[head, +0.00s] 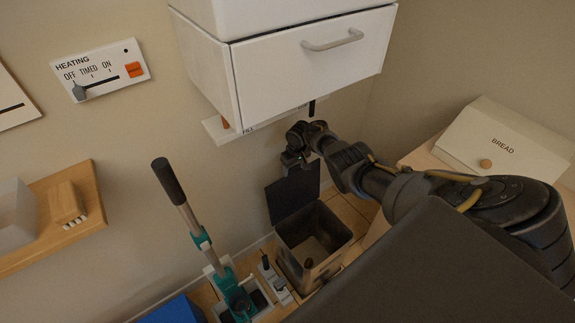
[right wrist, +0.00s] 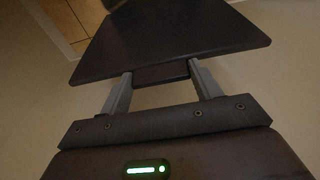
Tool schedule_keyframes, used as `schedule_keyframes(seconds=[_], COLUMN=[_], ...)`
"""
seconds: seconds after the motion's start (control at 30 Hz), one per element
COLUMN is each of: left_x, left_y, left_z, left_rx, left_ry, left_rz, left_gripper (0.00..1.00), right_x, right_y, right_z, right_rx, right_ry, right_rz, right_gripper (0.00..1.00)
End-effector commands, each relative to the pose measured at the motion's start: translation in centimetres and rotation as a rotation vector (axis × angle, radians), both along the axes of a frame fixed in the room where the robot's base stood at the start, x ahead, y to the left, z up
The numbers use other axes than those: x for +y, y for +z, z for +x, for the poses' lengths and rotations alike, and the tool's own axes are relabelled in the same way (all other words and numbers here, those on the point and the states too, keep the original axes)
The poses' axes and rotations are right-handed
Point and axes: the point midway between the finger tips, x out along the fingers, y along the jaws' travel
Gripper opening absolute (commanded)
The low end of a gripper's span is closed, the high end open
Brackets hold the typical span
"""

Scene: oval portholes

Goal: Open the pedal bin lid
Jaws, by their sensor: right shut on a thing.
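The pedal bin (head: 318,252) stands on the floor below the white drawer unit, its inside visible. Its dark lid (head: 291,194) is up, standing roughly upright at the bin's back edge. My right gripper (head: 296,166) is at the top edge of the lid. In the right wrist view the lid (right wrist: 170,40) fills the upper middle, and the two fingers of my right gripper (right wrist: 160,80) are shut on a tab at its edge. My left gripper is not in view.
A teal-and-grey mop (head: 197,230) stands left of the bin. A white drawer unit (head: 310,60) overhangs behind my right arm. A bread box (head: 505,145) sits on a surface at right. A wooden shelf (head: 85,190) is at left.

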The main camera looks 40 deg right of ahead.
Motion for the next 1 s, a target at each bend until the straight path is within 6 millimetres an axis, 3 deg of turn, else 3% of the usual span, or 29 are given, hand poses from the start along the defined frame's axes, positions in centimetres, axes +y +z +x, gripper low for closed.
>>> schedule_keyframes(seconds=[0.47, 0.5, 0.6, 0.63, 1.0], left_x=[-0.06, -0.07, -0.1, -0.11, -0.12], left_y=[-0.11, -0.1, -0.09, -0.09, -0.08], left_z=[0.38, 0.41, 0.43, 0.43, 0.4], left_rx=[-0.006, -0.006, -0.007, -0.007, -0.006], left_ry=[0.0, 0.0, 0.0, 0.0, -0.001], left_rz=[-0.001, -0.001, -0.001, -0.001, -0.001], left_gripper=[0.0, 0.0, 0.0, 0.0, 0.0], right_x=[-0.34, -0.32, -0.32, -0.33, -0.36], right_y=[0.12, 0.12, 0.08, 0.07, 0.0], right_z=[0.28, 0.29, 0.23, 0.22, 0.09], right_rx=[-0.008, -0.008, -0.007, -0.006, -0.003], right_ry=[-0.007, -0.007, -0.007, -0.007, -0.007], right_rz=[0.001, 0.001, 0.001, 0.001, 0.0], right_gripper=[0.23, 0.69, 0.82, 0.85, 0.85])
